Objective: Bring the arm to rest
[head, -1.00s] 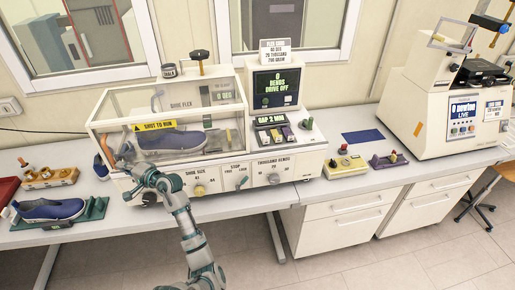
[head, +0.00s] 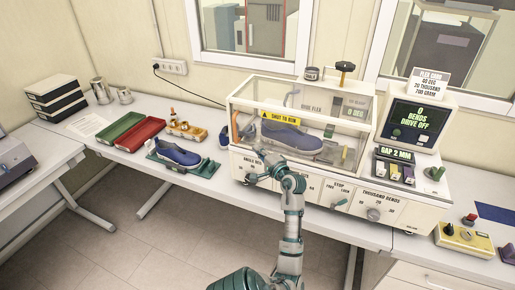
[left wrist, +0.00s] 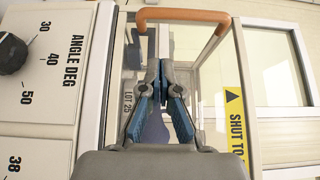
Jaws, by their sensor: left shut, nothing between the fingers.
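My left arm (head: 291,215) reaches up from the bottom of the head view. My left gripper (head: 256,172) is in front of the left part of the flex machine (head: 310,175), by its angle knob. In the left wrist view, the gripper (left wrist: 161,72) has its blue-padded fingers together with nothing between them. It points at the cover's front edge, below the orange handle (left wrist: 185,16). I cannot tell from the pictures whether it touches the machine. A blue shoe (head: 290,137) is inside the clear cover, which looks closed. My right gripper is not in view.
Left of the machine, a blue shoe (head: 177,152) rests on a green holder. A yellow control box (head: 464,239) is at the right. Floor is open before the benches.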

